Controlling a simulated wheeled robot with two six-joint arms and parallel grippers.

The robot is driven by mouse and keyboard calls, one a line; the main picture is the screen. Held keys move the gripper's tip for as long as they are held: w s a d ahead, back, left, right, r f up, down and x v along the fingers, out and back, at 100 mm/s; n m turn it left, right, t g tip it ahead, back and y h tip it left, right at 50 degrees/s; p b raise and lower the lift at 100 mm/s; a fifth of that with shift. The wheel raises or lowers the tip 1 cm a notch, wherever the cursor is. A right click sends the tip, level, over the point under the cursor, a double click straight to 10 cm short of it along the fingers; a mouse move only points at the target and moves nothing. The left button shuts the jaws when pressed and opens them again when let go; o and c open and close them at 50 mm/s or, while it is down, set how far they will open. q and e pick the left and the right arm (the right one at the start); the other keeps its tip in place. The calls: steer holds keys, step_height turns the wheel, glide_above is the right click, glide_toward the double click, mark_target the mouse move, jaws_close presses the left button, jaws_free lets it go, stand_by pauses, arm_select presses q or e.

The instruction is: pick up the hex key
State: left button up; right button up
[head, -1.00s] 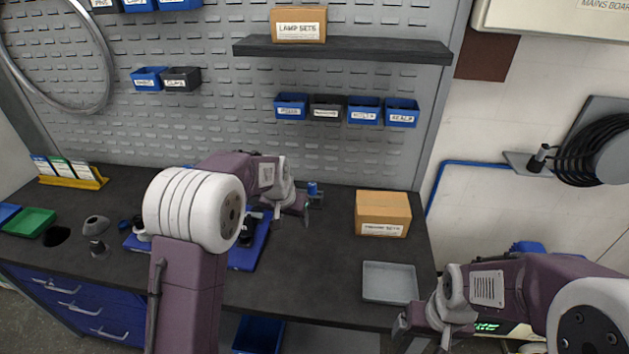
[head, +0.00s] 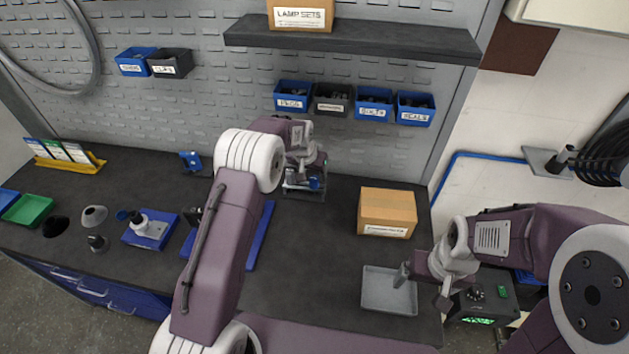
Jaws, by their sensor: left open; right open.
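I cannot make out a hex key in the head view. My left gripper (head: 304,184) is open over the back of the dark workbench (head: 290,250). It is beside a small blue-topped item (head: 314,183), which it partly covers; I cannot tell whether they touch. My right gripper (head: 424,287) is open at the bench's right end, with one finger over the right side of a grey tray (head: 378,300). The visible part of the tray looks empty. My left arm hides part of the bench, including part of a blue mat (head: 262,235).
A cardboard box (head: 387,211) stands behind the grey tray. To the left are a blue tray holding a grey-white part (head: 150,229), a green tray (head: 28,210) and a yellow card rack (head: 68,161). Blue and black bins (head: 374,104) hang on the back panel. The front middle of the bench is clear.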

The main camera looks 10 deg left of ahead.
mark_target(314, 178)
arm_select(q)
steer(key=p+x, duration=0.1)
steer(key=x, duration=0.3)
steer(key=shift+a+f+p, duration=0.1)
steer(key=shift+f+p, duration=0.1)
steer(key=shift+p, duration=0.15)
steer(key=shift+f, duration=0.3)
steer(key=shift+w+f, duration=0.2)
jaws_close()
steer(key=shift+r, duration=0.1)
